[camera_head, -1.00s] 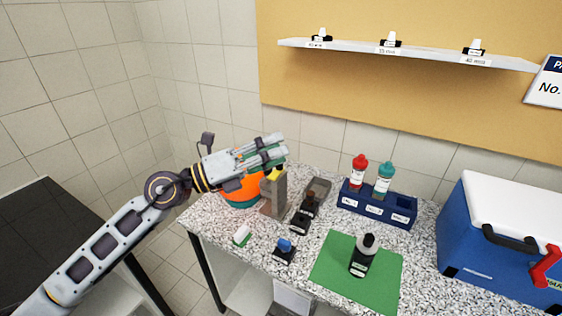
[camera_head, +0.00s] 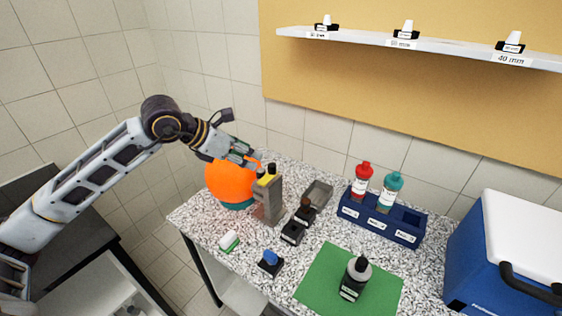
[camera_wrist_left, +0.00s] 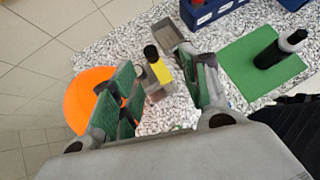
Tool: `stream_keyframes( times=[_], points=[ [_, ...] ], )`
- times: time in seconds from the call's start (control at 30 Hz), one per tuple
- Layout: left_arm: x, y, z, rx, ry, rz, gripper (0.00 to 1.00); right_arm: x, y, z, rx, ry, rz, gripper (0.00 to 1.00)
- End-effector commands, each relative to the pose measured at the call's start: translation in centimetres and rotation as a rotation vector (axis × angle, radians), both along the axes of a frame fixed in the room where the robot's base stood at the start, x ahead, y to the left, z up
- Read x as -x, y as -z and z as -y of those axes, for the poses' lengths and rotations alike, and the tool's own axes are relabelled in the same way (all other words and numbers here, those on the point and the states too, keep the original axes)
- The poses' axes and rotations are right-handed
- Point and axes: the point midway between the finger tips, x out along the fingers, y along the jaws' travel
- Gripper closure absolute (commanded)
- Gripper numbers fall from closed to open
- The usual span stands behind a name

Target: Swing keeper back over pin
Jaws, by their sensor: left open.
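A grey upright post (camera_head: 269,206) stands on the speckled bench beside an orange dome (camera_head: 228,182) with a teal base. The post has a yellow part and dark knobs (camera_head: 271,168) on top; I cannot tell for sure which piece is the keeper or the pin. My left gripper (camera_head: 256,162) is open, just above and behind the post top, near the dome. In the left wrist view, the yellow part (camera_wrist_left: 160,71) and a black knob (camera_wrist_left: 151,52) show between the spread green-padded fingers (camera_wrist_left: 165,95); nothing is held. The orange dome (camera_wrist_left: 85,100) lies partly behind one finger. My right gripper is not in view.
Near the post are a grey tray (camera_head: 318,194), small dark blocks (camera_head: 292,233), a blue-topped block (camera_head: 270,264) and a green-white piece (camera_head: 229,242). A dark bottle (camera_head: 354,280) stands on a green mat (camera_head: 318,279). A blue rack (camera_head: 390,226) holds red and teal bottles. A blue cooler (camera_head: 480,270) stands right.

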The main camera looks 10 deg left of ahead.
Motion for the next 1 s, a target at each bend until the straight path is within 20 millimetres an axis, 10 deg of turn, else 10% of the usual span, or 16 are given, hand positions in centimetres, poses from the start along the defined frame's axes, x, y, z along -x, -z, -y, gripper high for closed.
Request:
stream_keyframes(
  times=[1.0],
  points=[
    [-1.6, 1.6, -0.5, -0.055, -0.027, -0.003, 0.54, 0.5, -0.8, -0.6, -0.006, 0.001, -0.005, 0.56]
  ],
)
